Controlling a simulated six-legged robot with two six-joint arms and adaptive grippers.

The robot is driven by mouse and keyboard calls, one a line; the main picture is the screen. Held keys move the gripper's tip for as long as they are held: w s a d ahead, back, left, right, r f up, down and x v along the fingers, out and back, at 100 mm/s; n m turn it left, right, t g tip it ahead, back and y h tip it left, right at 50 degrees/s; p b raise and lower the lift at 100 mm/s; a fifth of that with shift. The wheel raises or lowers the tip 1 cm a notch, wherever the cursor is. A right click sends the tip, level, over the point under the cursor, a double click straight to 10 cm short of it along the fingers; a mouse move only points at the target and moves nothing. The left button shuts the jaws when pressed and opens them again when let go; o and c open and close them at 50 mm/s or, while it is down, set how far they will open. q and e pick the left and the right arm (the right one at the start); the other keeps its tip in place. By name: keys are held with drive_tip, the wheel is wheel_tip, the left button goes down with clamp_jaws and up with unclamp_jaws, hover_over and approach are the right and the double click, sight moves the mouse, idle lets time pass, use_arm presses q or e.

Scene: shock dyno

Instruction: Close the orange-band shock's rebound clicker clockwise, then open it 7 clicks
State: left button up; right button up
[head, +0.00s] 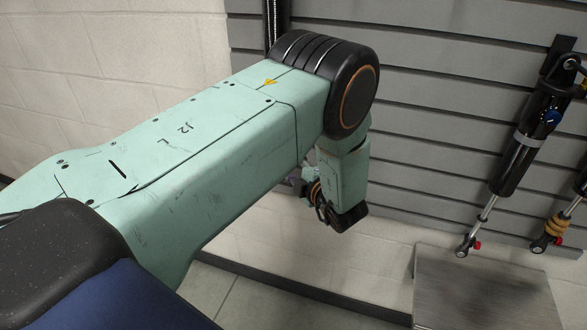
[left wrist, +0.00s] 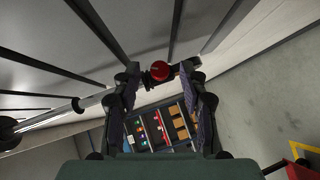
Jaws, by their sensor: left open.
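A shock with orange bands (head: 555,226) hangs at the right edge of the head view, partly cut off, with a red knob (head: 558,241) at its lower end. My left gripper (left wrist: 160,76) is open in the left wrist view. A round red knob (left wrist: 160,70) shows between its fingertips, at the end of a silver shaft (left wrist: 92,101). I see no band there, so I cannot tell which shock this is. Contact with the fingers is unclear. In the head view, my left arm hides most of the gripper. My right gripper is not in view.
A black shock with a grey band (head: 524,139) hangs beside the orange-band one. A metal block (head: 480,285) stands below them. Grey slatted panels (head: 440,100) cover the wall. A rack of coloured items (left wrist: 150,130) lies beyond my gripper in the left wrist view.

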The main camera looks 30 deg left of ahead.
use_arm(q)
drive_tip(key=shift+c, duration=0.4)
drive_tip(key=shift+w+d, duration=0.1)
drive_tip(key=shift+d, duration=0.05)
drive_tip(key=shift+c, duration=1.4)
clamp_jaws()
drive_tip(key=shift+r, duration=0.1)
drive_tip(key=shift+w+a+r+m+g+h+p, duration=0.2)
drive_tip(key=shift+m+g+h+p, duration=0.6)
drive_tip(key=shift+g, duration=0.55)
drive_tip(key=shift+w+d+r+m+g+h+p, duration=0.15)
drive_tip(key=shift+w+m+g+h+p, duration=0.1)
drive_tip(key=shift+m+g+h+p, duration=0.7)
drive_tip(key=shift+w+a+r+m+g+h+p, duration=0.25)
drive_tip(key=shift+m+g+p, duration=0.55)
drive_tip(key=shift+g, duration=0.9)
drive_tip(key=shift+m, duration=0.25)
